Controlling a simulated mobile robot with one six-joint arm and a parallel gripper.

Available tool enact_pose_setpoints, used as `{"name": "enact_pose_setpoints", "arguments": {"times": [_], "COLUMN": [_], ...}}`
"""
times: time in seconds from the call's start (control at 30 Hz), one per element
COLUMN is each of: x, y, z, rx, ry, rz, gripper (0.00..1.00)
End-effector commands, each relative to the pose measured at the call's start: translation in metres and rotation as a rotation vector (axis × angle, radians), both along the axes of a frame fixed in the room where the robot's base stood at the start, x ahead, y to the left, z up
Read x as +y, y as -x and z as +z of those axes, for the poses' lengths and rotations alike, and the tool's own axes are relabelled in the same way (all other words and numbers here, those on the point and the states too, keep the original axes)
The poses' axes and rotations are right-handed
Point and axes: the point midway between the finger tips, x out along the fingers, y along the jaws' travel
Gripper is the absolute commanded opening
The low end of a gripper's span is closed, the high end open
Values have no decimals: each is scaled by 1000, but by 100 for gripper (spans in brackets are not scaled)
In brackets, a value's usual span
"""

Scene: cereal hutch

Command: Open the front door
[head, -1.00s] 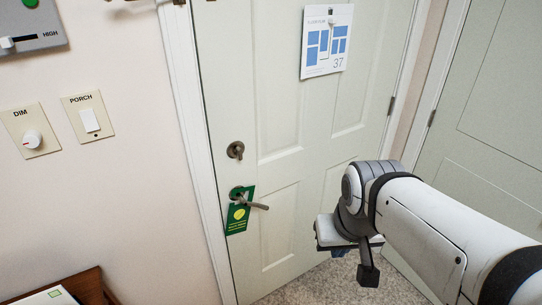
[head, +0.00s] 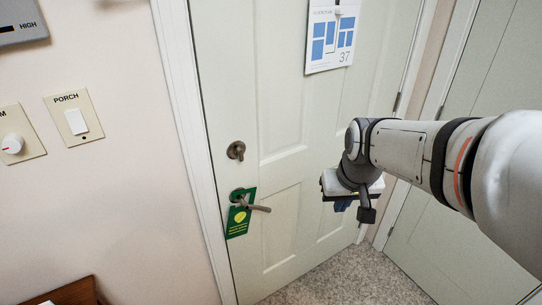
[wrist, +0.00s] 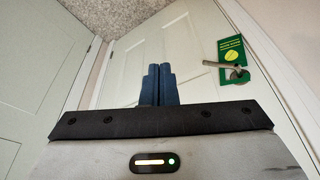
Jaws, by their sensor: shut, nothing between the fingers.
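The front door (head: 281,110) is a pale panelled door that stands shut in its white frame. Its lever handle (head: 257,208) is on the left side, with a green hang tag (head: 240,214) around its base. A round deadbolt lock (head: 236,150) is above the handle. My gripper (head: 343,205) is to the right of the handle, apart from it, in front of the door. In the wrist view the blue fingers (wrist: 158,84) are together and empty, and the handle (wrist: 237,72) with the tag (wrist: 231,51) shows to their right.
A floor plan sheet (head: 331,36) hangs on the door. A porch switch (head: 77,121) and a dimmer knob (head: 13,144) are on the left wall. Another pale door (head: 470,200) stands at the right. A wooden furniture edge (head: 75,292) is at lower left. Speckled floor (head: 345,282) is clear below.

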Motion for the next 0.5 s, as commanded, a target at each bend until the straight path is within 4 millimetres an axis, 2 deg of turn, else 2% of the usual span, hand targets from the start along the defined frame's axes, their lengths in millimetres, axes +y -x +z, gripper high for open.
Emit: {"name": "enact_pose_setpoints", "arguments": {"times": [0.03,0.1,0.3,0.4,0.5], "x": [12,28,81,108,131], "y": [-24,-55,-134,-165,-188], "z": [-13,-25,-76,-104,-130], "rx": [3,-4,-24,-35,-43], "ry": [-1,-1,-6,-8,-10], "rz": [28,62,153,193,225], "gripper": [0,0,0,0,0]}}
